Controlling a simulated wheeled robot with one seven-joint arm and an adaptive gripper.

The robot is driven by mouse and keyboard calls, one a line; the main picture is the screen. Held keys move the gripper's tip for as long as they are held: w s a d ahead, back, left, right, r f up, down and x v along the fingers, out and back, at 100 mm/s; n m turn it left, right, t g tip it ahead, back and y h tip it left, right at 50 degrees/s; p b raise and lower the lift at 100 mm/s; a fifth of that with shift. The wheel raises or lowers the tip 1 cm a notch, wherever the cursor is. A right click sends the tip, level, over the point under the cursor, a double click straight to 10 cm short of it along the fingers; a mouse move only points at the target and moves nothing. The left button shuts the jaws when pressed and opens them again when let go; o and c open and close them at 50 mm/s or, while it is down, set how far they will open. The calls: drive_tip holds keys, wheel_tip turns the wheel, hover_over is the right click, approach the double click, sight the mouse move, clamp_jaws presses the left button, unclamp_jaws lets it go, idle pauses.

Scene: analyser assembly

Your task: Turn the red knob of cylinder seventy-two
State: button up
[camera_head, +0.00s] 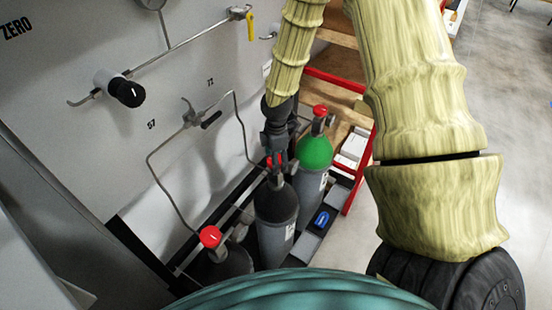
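Number 72 (210,82) is on the grey wall panel, near a thin tube that runs down to the middle cylinder (276,207). This cylinder is grey with a dark top, and a small part of its red knob (269,161) shows. My gripper (274,154) points down right at this knob and hides most of it. I cannot tell whether the fingers touch the knob or are closed on it. A left cylinder (232,262) with a red knob (210,237) stands nearer, below number 57 (151,124). A green-topped cylinder (315,152) with a red knob (320,110) stands behind at the right.
A black knob (127,92) and a yellow-handled valve (249,24) stick out from the panel. A red-framed shelf (361,160) stands behind the cylinders. My arm arches over the right side. Open grey floor (510,120) lies at the right.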

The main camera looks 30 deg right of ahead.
drive_tip(key=shift+w+a+r, duration=0.1)
drive_tip(key=shift+a, duration=0.05)
drive_tip(key=shift+r, duration=0.2)
wheel_tip(320, 180, up, 11)
drive_tip(key=shift+r, duration=0.2)
idle(0.5)
idle(0.5)
